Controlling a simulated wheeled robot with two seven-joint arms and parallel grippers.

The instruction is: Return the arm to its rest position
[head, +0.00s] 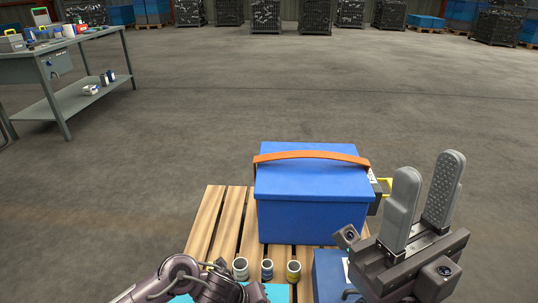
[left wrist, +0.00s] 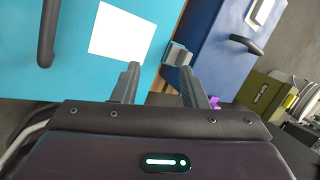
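My right gripper (head: 430,170) is raised at the right of the head view, its two grey fingers pointing up. The fingers stand apart with nothing between them. Part of my left arm (head: 190,280) shows at the bottom of the head view, but its gripper does not show there. In the left wrist view my left gripper (left wrist: 159,75) has its fingers apart, with nothing held between them. Beyond the fingers are a teal surface (left wrist: 75,80) with a white label and a blue surface (left wrist: 215,75) with a dark handle. I cannot tell how near they are.
A blue box (head: 310,200) with an orange strap stands on a wooden pallet (head: 215,225), left of my right gripper. Several small cans (head: 267,270) stand before it. A workbench (head: 75,100) is at the far left. Open floor (head: 280,90) lies beyond the pallet.

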